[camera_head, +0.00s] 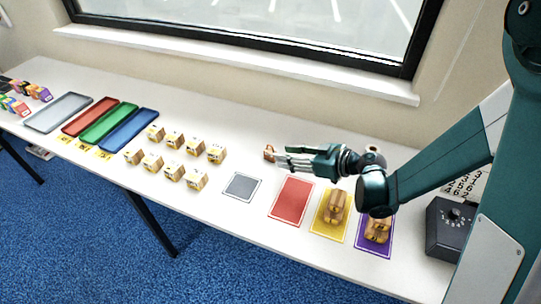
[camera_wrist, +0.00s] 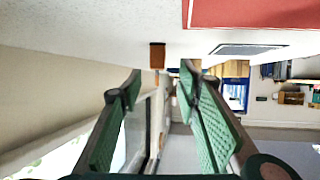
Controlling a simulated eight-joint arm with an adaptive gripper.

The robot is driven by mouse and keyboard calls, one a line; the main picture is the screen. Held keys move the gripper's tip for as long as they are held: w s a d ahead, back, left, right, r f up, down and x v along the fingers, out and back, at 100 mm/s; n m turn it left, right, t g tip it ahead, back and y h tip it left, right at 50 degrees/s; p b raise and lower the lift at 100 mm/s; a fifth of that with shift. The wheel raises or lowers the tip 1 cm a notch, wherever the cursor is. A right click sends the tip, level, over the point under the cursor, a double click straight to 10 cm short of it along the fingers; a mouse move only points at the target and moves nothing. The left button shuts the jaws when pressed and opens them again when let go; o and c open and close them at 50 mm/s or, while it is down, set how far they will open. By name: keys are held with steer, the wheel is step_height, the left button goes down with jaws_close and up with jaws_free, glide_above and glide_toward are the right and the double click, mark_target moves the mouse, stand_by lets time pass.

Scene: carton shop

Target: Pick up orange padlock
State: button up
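A small orange-brown thing (camera_head: 268,153), which may be the orange padlock, stands on the white table just left of my gripper's tips in the head view. It is too small to make out a shackle. In the wrist view it is an orange-brown block (camera_wrist: 157,55) with a narrower part, beyond the fingertips and roughly between them. My gripper (camera_head: 281,157) is low over the table and points left. In the wrist view my gripper (camera_wrist: 160,85) has its green-padded fingers apart with nothing between them.
A red mat (camera_head: 291,201) and a grey mat (camera_head: 242,185) lie nearby. A yellow mat (camera_head: 323,229) and a purple mat (camera_head: 373,245) carry wooden things. Several small boxes (camera_head: 173,172) and a blue tray (camera_head: 130,128) are farther left. The window sill (camera_head: 250,63) runs behind.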

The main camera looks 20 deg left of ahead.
mark_target(271, 151)
steer(key=shift+x, duration=1.3)
steer(key=shift+w+b+x, duration=0.2)
steer(key=shift+b+x, duration=0.85)
steer(key=shift+x, duration=1.55)
steer(key=shift+r, duration=0.1)
steer(key=shift+c, duration=0.6)
jaws_close()
